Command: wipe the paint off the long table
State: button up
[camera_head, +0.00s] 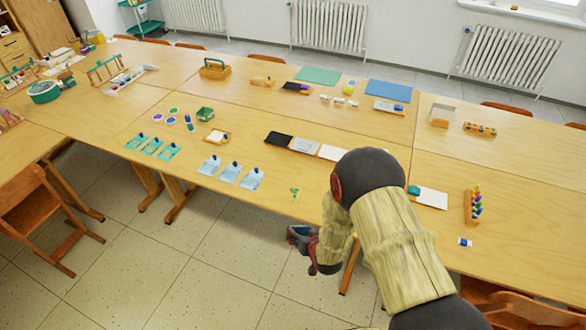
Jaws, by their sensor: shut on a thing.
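The long table (255,112) is a row of light wooden tables across the view. A small green mark (295,193), which looks like paint, lies near its front edge, left of my arm. My gripper (298,236) is low, by the front edge and below the green mark in the picture, apart from it. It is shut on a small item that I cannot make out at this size. My arm covers part of the table to the right of the mark.
Light blue cards (229,173) with small dark blue items stand left of the mark. A black tray (278,138) and white sheets (332,152) lie behind it. A peg rack (472,208) stands at right. A wooden chair (40,212) is at left.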

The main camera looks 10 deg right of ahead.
jog(key=s+r+n+g+p, duration=0.1)
jog(key=s+r+g+p, duration=0.6)
jog(key=s+r+p, duration=0.2)
jog(key=shift+s+d+r+n+g+h, duration=0.3)
jog(key=shift+s+d+g+h, duration=0.1)
jog(key=shift+s, duration=0.75)
